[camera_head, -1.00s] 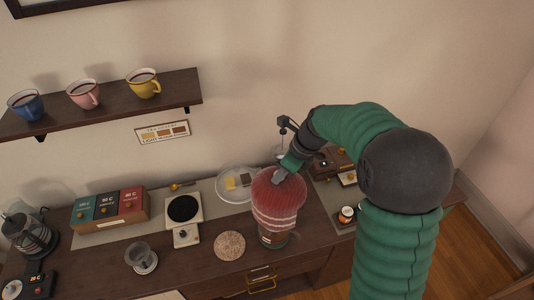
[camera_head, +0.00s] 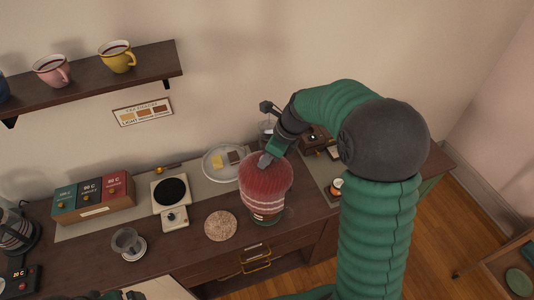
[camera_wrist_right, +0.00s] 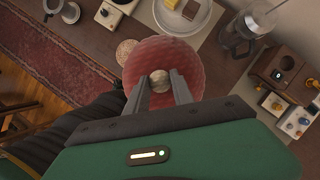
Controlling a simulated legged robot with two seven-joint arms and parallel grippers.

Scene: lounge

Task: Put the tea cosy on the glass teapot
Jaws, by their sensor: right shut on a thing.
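The red knitted tea cosy (camera_head: 265,180) with pale stripes near its hem is upright over the glass teapot (camera_head: 265,221). Only a narrow strip of the teapot shows below the hem; the rest is hidden. My right gripper (camera_head: 266,159) is at the top of the cosy, shut on it. In the right wrist view, the two fingers (camera_wrist_right: 161,83) stand either side of the cosy's pale top knob (camera_wrist_right: 160,79), with the red cosy (camera_wrist_right: 138,64) spread beneath.
A round cork mat (camera_head: 221,226) lies left of the teapot, near a scale (camera_head: 171,190) and a glass cup (camera_head: 127,241). A plate (camera_head: 222,172) with small blocks is behind. A wooden tray (camera_head: 505,268) stands lower right. A mug shelf (camera_head: 90,84) is above.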

